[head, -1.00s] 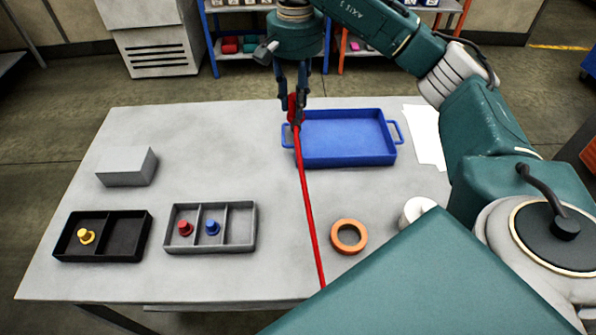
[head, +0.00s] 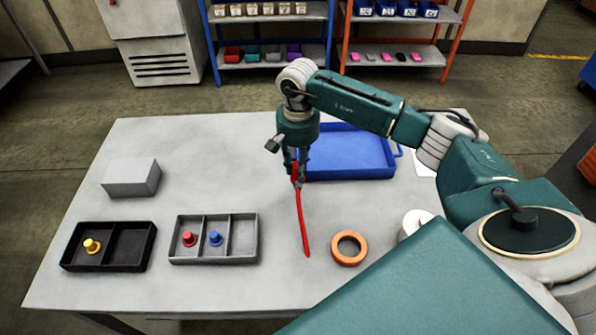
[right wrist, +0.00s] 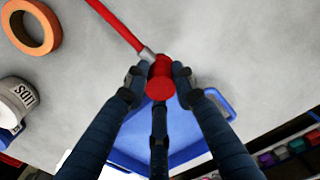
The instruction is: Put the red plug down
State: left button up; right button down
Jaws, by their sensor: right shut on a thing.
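The red plug (head: 295,171) has a thick red head and a long red cord (head: 303,223) that runs down to the table in front of it. My right gripper (head: 297,177) is shut on the plug, near the front left corner of the blue tray (head: 350,177). In the right wrist view, the plug's head (right wrist: 160,86) sits between the fingers, with a grey collar (right wrist: 147,54) where the cord begins. I cannot tell whether the plug touches the table. My left gripper is not in view.
A grey divided tray (head: 240,259) holds a red peg (head: 189,238) and a blue peg (head: 215,238). A black tray (head: 133,266) holds a yellow peg (head: 92,246). A grey block (head: 131,178), an orange ring (head: 349,248) and a white roll (head: 415,223) stand around.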

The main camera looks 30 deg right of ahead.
jog(key=shift+f, duration=1.2)
jog(key=shift+f, duration=0.2)
jog(key=c, duration=1.4)
grip_release()
jog(key=shift+c, duration=0.2)
jog(key=shift+r, duration=0.1)
